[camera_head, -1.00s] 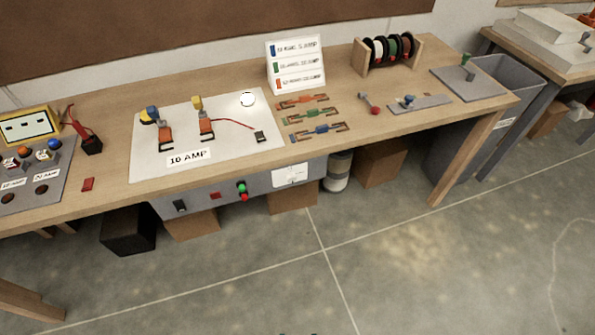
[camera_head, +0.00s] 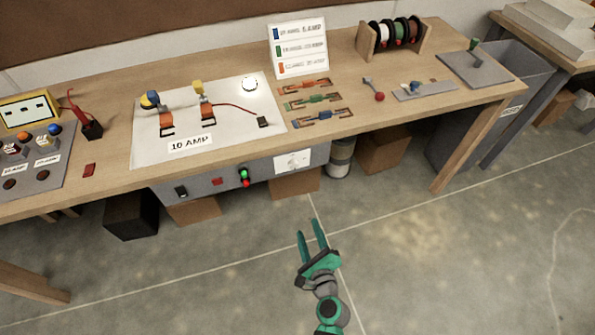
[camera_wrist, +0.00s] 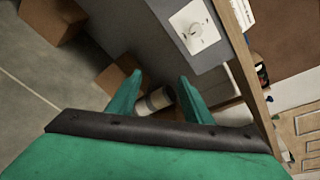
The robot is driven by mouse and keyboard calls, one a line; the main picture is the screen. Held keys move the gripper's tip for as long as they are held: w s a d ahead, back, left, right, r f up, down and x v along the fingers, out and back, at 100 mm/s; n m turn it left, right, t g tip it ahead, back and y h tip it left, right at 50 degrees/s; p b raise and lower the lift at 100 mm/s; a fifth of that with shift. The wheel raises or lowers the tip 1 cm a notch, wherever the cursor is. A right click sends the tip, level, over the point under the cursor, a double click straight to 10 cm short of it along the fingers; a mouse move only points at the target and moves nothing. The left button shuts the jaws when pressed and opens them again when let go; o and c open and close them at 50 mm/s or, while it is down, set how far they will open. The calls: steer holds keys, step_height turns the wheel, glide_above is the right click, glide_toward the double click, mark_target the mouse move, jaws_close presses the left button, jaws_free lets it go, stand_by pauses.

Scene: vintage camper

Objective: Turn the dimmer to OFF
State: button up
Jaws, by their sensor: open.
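The dimmer looks to be the white plate (camera_head: 292,161) on the grey front panel under the workbench top. In the wrist view the white plate (camera_wrist: 195,27) shows a round knob (camera_wrist: 194,29) near its middle, tilted in the picture. The markings are too small to read, so I cannot tell the setting. My gripper (camera_head: 309,229) is open and empty, in front of and below the plate, apart from it. In the wrist view its two green fingers (camera_wrist: 160,77) point toward the bench, with the plate beyond them and up to the right.
The grey panel also carries a black switch (camera_head: 181,192) and green and red lights (camera_head: 244,176). Under the bench stand cardboard boxes (camera_head: 383,152) and a white-and-dark canister (camera_head: 340,158). The wooden bench top (camera_head: 360,113) overhangs the panel. The floor in front is clear.

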mark_target(295, 167)
steer(key=w+a+r+m+y, duration=0.1)
steer(key=w+r, duration=0.1)
steer(key=w, duration=0.4)
steer(key=w+a+r+m+t+y, duration=0.1)
steer(key=w+r+m, duration=0.1)
steer(key=w, duration=0.5)
steer(key=w+a+r+m+y, duration=0.1)
steer(key=w+a+r+m, duration=0.1)
steer(key=w, duration=0.4)
steer(key=shift+w+r+t, duration=0.2)
steer(key=shift+r+t, duration=0.2)
steer(key=shift+r, duration=0.1)
steer(key=shift+d, duration=0.1)
steer(key=c, duration=1)
steer(key=shift+c, duration=0.3)
